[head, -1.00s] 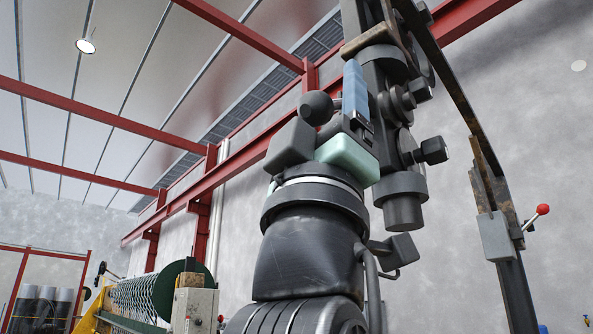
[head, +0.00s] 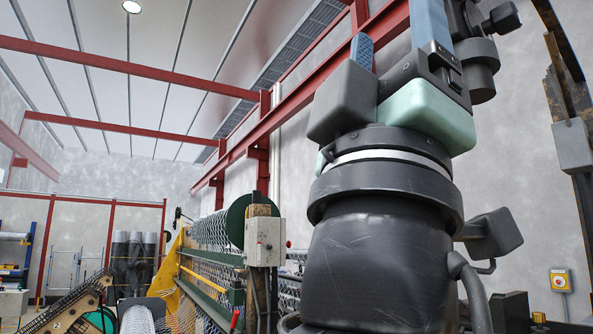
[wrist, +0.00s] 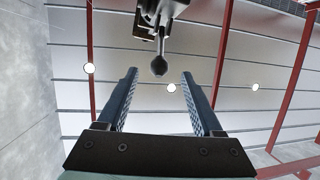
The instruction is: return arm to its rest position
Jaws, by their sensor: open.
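My gripper (wrist: 158,78) is open, with its two dark blue ribbed fingers well apart in the wrist view. The fingers point up toward the ceiling, and nothing is held between them. In the head view my gripper stands upright on my arm at right of centre. Its blue fingers and pale green body show there, and the right finger runs out past the top edge. A dark machine part (wrist: 158,66) with a rounded end shows between and beyond the fingers in the wrist view. Its distance from them is hard to tell.
A dark hanging machine part (head: 477,60) shows behind my gripper at upper right. A grey control box (head: 265,240) and chain-link mesh (head: 210,232) stand left of my arm. A rusty post with a grey box (head: 572,146) is at far right. Red beams (head: 130,68) cross overhead.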

